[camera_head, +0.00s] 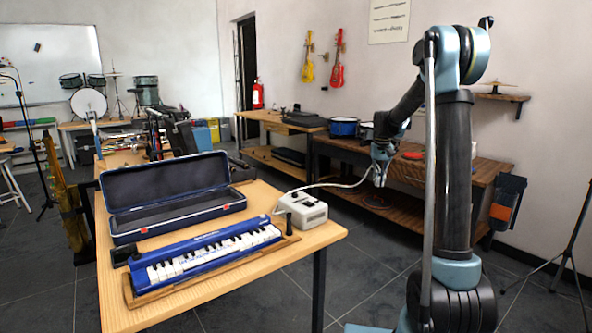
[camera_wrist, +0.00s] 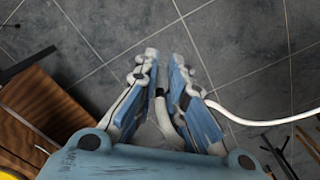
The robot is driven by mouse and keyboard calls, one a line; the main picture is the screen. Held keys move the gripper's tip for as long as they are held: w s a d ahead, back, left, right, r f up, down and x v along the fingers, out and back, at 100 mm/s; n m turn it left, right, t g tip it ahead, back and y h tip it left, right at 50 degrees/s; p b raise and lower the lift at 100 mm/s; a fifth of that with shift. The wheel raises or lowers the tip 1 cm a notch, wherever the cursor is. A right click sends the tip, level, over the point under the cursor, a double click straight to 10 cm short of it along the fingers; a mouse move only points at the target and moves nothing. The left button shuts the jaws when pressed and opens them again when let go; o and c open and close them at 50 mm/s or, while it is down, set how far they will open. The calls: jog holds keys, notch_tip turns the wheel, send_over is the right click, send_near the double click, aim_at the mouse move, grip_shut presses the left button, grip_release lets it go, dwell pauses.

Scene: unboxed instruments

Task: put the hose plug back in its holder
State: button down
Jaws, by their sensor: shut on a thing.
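My gripper (camera_head: 380,178) is held up in the air to the right of the wooden table, over the floor. In the wrist view its blue and grey fingers (camera_wrist: 164,85) are shut on the hose plug (camera_wrist: 160,94), which is mostly hidden between them. A white block (camera_head: 308,212) with a dark upright part stands at the table's right corner and looks like the holder. It is apart from my gripper.
The instrument lies on a wooden tray (camera_head: 272,250) on the table (camera_head: 182,311). An open blue case (camera_head: 176,215) lies behind it. A workbench (camera_head: 480,171) with drums stands behind my gripper. In the wrist view, grey tiled floor (camera_wrist: 235,50) lies beyond the fingers.

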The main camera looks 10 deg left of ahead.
jog(key=s+a+r+n, duration=0.3)
jog(key=s+a, duration=0.2)
jog(key=a, duration=0.5)
jog(key=s+a+r+n, duration=0.3)
jog(key=s+a, duration=0.3)
jog(key=a, duration=0.3)
notch_tip(320, 180, up, 5)
jog(key=n, duration=0.6)
send_over(294, 197)
jog(key=w, duration=0.2)
jog(key=shift+s+f, duration=0.15)
jog(key=shift+f, duration=1.3)
jog(key=shift+s+f, duration=0.15)
jog(key=shift+f, duration=1.25)
jog(key=shift+a+f, duration=0.1)
jog(key=shift+f, duration=0.9)
jog(key=c, duration=1.6)
grip_release()
